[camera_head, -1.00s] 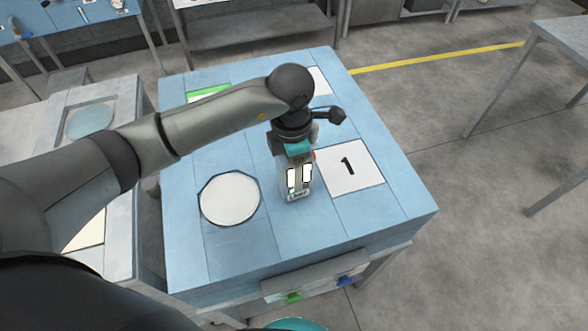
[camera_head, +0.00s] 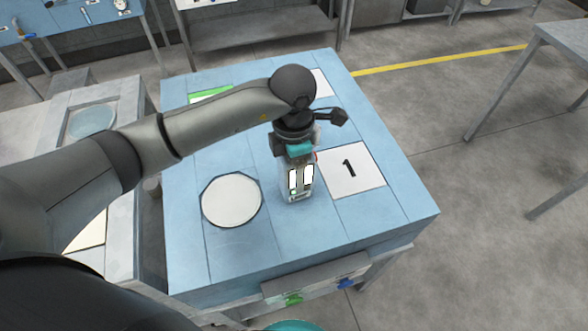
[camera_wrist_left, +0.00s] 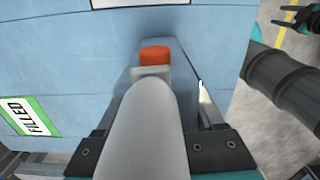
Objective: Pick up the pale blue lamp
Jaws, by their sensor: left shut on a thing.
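The lamp (camera_head: 300,193) is a small, pale, upright body with bright white panels on the blue table, between the round white plate and the square marked 1. My left gripper (camera_head: 299,166) comes down over it from above and is shut on it. In the left wrist view the lamp (camera_wrist_left: 152,125) is a pale rounded shape with an orange-red part beyond it, between the dark fingers. Whether its base touches the table is hard to tell. A dark part at the top right of the wrist view may be my right gripper (camera_wrist_left: 298,15); its jaws are unclear.
The blue table (camera_head: 255,250) carries a round white plate (camera_head: 231,200), a white square marked 1 (camera_head: 352,169) and a green-edged FILLED card (camera_wrist_left: 32,116). A grey side table with a pale bowl (camera_head: 92,121) stands left.

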